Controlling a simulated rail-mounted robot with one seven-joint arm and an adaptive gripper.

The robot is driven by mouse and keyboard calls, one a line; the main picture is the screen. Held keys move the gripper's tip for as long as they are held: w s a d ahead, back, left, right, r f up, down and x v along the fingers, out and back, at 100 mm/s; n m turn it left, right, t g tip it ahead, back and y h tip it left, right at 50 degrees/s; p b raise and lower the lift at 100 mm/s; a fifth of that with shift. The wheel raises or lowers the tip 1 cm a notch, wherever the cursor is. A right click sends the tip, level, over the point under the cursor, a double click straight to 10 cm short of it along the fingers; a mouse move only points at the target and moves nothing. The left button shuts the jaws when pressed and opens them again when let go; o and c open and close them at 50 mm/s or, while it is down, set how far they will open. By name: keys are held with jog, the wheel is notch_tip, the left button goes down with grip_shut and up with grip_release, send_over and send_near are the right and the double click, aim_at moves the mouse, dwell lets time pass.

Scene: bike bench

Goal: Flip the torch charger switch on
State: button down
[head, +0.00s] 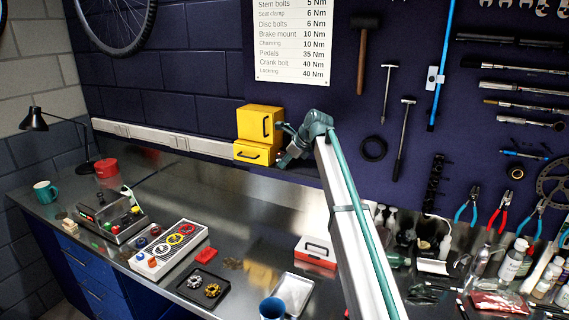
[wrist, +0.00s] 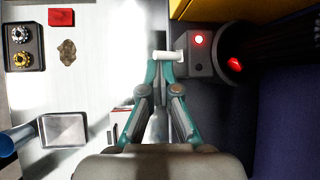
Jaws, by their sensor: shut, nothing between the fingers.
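The torch charger (wrist: 202,62) is a small dark grey box in the wrist view with a glowing red lamp and a dark round spot below it. A white switch lever (wrist: 168,56) sticks out from its left side. The black torch (wrist: 285,48) lies just right of the box, with a red glow at its near end. My gripper (wrist: 166,70) is shut and empty, its fingertips right at the lever; I cannot tell whether they touch it. In the head view my gripper (head: 284,158) is by the wall, beside the yellow cabinets, and hides the charger.
Two stacked yellow cabinets (head: 259,122) stand close to my gripper on its left. A white wall rail (head: 170,141) runs left of them. Below are a red-and-white box (head: 315,252), a black tray (head: 203,287) with metal parts and a grey tray (head: 292,291).

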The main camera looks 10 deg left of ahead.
jog(key=shift+r, duration=0.15)
jog(key=shift+r+p, duration=0.6)
jog(key=shift+r, duration=0.2)
jog(key=w+d+r+p, duration=0.2)
jog(key=d+r+p, duration=0.2)
jog(key=d+r, duration=0.3)
jog(key=shift+p, duration=0.4)
jog(key=shift+w, duration=0.1)
